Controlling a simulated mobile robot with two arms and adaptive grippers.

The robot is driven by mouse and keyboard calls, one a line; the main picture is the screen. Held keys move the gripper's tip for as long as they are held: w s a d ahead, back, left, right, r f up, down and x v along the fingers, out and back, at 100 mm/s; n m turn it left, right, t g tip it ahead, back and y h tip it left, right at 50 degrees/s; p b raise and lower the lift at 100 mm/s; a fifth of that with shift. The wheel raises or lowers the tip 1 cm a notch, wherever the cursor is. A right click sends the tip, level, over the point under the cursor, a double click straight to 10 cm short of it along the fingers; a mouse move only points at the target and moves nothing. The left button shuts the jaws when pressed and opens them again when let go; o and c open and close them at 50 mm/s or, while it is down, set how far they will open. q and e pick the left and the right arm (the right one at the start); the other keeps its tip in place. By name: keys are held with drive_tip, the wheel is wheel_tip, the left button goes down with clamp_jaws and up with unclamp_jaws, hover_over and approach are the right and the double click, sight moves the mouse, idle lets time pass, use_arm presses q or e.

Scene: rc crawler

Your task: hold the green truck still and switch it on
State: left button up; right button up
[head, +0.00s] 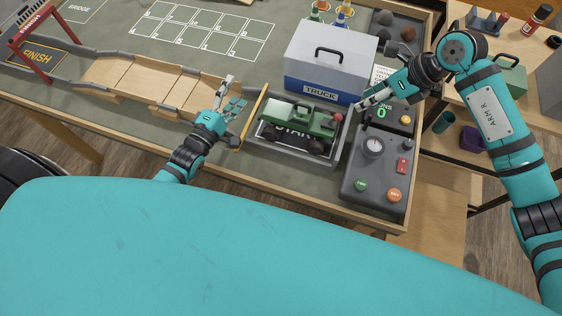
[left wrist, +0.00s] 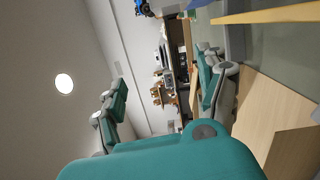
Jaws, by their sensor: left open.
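The green truck (head: 298,118) stands in a grey start bay (head: 262,150) on the table, with its dark wheels showing. A small red part (head: 338,117) is at its right end. My left gripper (head: 232,92) is open and empty, left of the truck and apart from it, near the yellow bar. Its two spread fingers also show in the left wrist view (left wrist: 160,92), where the truck is not seen. My right gripper (head: 358,106) is just right of the truck's red part, above the bay's right edge. Its fingers look close together, and I cannot tell whether they are shut.
A blue and white box (head: 325,60) marked TRUCK stands behind the bay. A grey control panel (head: 378,165) with a dial and coloured buttons is at right. A yellow bar (head: 253,117) stands at the bay's left end, beside a wooden track (head: 140,80). The mat behind is mostly clear.

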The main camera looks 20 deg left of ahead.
use_arm(q)
drive_tip(key=s+d+r+n+h, duration=0.25)
drive_tip(key=d+n, duration=0.25)
drive_tip(key=d, duration=0.5)
drive_tip(key=n+y, duration=0.5)
drive_tip(key=n, duration=0.9)
approach(303, 107)
drive_tip(key=w, duration=1)
drive_tip(key=shift+w+a+f, duration=0.1)
drive_tip(key=shift+w+f, duration=0.2)
drive_tip(key=shift+f, duration=0.05)
clamp_jaws()
